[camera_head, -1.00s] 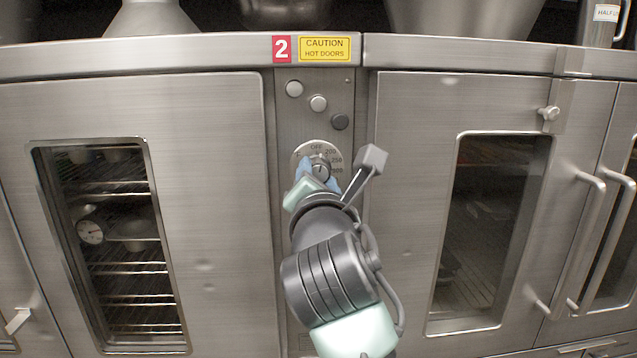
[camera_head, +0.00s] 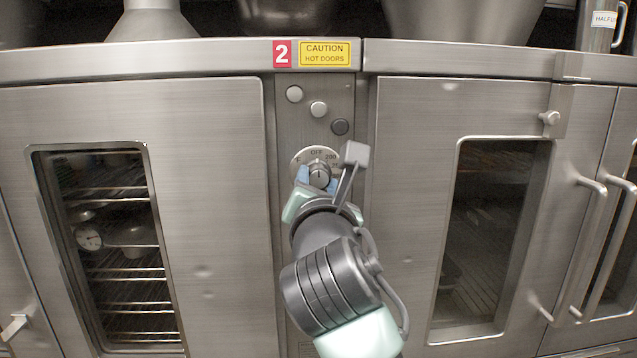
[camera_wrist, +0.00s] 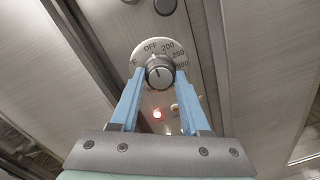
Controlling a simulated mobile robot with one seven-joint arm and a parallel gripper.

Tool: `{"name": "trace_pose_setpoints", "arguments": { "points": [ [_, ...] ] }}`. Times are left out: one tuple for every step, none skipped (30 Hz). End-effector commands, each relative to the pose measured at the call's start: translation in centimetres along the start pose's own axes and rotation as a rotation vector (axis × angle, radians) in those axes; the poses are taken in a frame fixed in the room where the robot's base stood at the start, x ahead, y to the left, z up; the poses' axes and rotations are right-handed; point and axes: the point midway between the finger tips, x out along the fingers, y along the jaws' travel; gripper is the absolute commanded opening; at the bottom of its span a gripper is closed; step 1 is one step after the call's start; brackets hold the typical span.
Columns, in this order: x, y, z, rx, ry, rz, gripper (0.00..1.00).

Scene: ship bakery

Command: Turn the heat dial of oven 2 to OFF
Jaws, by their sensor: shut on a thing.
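The heat dial (camera_head: 319,174) is a round grey metal knob on a pale scale plate, on the narrow panel under the red "2" label (camera_head: 282,53). In the wrist view the knob (camera_wrist: 160,72) shows with OFF at the top of the scale and 200, 250 and 300 down its right side. Its pointer line looks turned up toward OFF; the exact alignment is hard to tell. My gripper (camera_wrist: 158,82) is shut on the knob, one blue finger on each side. In the head view my gripper (camera_head: 319,178) partly covers the lower plate.
Oven doors with windows stand at left (camera_head: 204,200) and right (camera_head: 405,200). A yellow caution sign (camera_head: 325,53) is on the top rail.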

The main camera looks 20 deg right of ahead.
Motion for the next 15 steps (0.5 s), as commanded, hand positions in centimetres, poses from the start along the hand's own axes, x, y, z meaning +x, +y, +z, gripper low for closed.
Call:
{"name": "trace_pose_setpoints", "arguments": {
  "points": [
    [0.03, -0.10, -0.15, -0.002, 0.004, -0.003, 0.51],
    [0.03, -0.09, -0.15, -0.001, 0.003, -0.003, 0.57],
    [0.02, -0.09, -0.13, -0.001, 0.003, -0.003, 0.64],
    [0.02, -0.08, -0.12, -0.001, 0.003, -0.003, 0.69],
    [0.02, -0.07, -0.11, -0.001, 0.003, -0.002, 0.75],
    [0.02, -0.06, -0.10, -0.001, 0.002, -0.002, 0.76],
    [0.02, -0.06, -0.09, -0.001, 0.002, -0.002, 0.76],
    [0.01, -0.05, -0.08, 0.000, 0.002, -0.002, 0.76],
    [0.01, -0.05, -0.07, 0.000, 0.001, -0.002, 0.76],
    [0.01, -0.04, -0.06, 0.000, 0.001, -0.001, 0.76],
    [0.01, -0.04, -0.05, 0.000, 0.001, -0.001, 0.76],
    [0.01, -0.03, -0.04, 0.000, 0.001, -0.001, 0.76],
    [-0.01, -0.03, -0.04, 0.000, 0.001, -0.001, 0.76],
    [-0.05, -0.03, -0.04, 0.000, 0.001, -0.001, 0.76],
    [-0.16, -0.02, -0.05, 0.000, 0.000, 0.000, 0.76]
  ]
}}
